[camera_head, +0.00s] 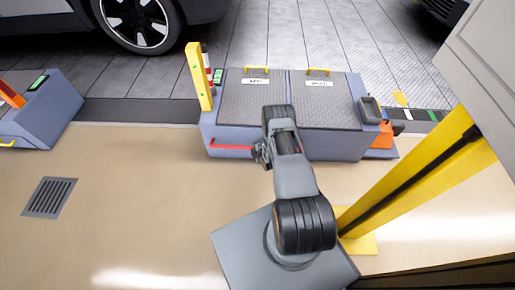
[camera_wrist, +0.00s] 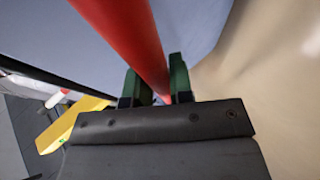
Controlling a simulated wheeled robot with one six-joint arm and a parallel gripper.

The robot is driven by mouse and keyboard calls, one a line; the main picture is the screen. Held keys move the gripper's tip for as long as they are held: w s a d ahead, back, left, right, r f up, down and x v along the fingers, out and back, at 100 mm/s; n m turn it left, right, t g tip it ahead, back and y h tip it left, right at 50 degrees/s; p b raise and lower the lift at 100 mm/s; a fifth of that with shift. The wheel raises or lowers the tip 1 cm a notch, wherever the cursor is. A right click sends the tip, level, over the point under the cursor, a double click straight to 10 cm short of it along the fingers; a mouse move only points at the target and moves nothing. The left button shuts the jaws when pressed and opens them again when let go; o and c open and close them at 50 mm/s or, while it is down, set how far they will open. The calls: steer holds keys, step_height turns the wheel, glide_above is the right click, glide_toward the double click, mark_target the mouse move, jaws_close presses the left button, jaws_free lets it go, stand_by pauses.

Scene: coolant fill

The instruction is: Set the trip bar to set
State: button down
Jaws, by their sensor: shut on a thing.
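The red trip bar (camera_head: 230,147) runs along the front face of the blue-grey cabinet (camera_head: 330,148), low down and roughly level. My gripper (camera_head: 260,153) is at the bar's right end, in front of the cabinet. In the wrist view the red bar (camera_wrist: 125,35) passes between the two green-tipped fingers of my gripper (camera_wrist: 158,84), which is shut on it. The far end of the bar in the grip is hidden behind the gripper body. I see no readable set mark.
A yellow post (camera_head: 199,77) stands at the cabinet's left. Two hatches with yellow handles (camera_head: 318,71) top the cabinet. An orange part (camera_head: 382,134) and a dark holder (camera_head: 370,109) are at its right. A large yellow beam (camera_head: 420,190) slants at right.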

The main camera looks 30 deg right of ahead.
steer(key=shift+w+a, duration=0.15)
steer(key=c, duration=1.2)
jaws_free()
steer(key=shift+o, duration=0.9)
steer(key=p+v, duration=0.5)
steer(key=v, duration=0.9)
